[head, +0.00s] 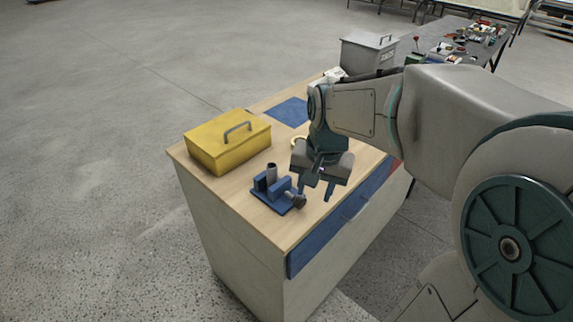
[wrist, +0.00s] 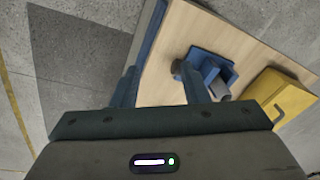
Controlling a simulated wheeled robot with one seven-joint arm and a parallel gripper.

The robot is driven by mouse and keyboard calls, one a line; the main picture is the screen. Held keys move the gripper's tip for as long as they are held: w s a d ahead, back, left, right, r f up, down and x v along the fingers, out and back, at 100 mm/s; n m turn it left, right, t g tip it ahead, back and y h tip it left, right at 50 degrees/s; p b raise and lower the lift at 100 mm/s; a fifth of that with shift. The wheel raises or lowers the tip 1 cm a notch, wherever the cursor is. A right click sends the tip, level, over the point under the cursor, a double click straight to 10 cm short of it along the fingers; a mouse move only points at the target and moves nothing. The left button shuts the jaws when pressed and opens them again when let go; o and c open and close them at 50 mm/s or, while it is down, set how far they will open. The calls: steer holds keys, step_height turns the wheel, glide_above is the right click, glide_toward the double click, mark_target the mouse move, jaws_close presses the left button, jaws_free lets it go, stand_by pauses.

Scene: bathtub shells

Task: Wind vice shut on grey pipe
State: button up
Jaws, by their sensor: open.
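The blue vice (head: 272,190) sits on the wooden top of the cabinet near its front corner. The grey pipe (head: 271,171) stands upright between its jaws; I cannot tell whether both jaws touch it. The vice's dark round knob (head: 298,200) points toward the front edge. My gripper (head: 318,192) is open and empty, pointing down, just right of the knob and above the bench top. In the wrist view the vice (wrist: 208,68) and its knob (wrist: 178,68) lie beyond my open fingers (wrist: 160,88). The right finger partly hides the vice.
A yellow box with a handle (head: 228,142) stands behind and left of the vice. A blue mat (head: 290,111) lies farther back. A blue drawer front (head: 335,222) runs along the cabinet's near side. A grey box (head: 368,53) and a cluttered table (head: 455,40) are beyond.

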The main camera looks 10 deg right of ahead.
mark_target(300, 198)
steer(key=w+f+m+g+p, duration=0.1)
steer(key=w+m+p, duration=0.3)
steer(key=w, duration=0.7)
steer(key=shift+m+h, duration=0.3)
steer(key=shift+m, duration=0.4)
step_height(300, 198, down, 14)
steer(key=shift+s+a+r, duration=0.1)
steer(key=shift+s+a, duration=0.05)
steer(key=c, duration=0.8)
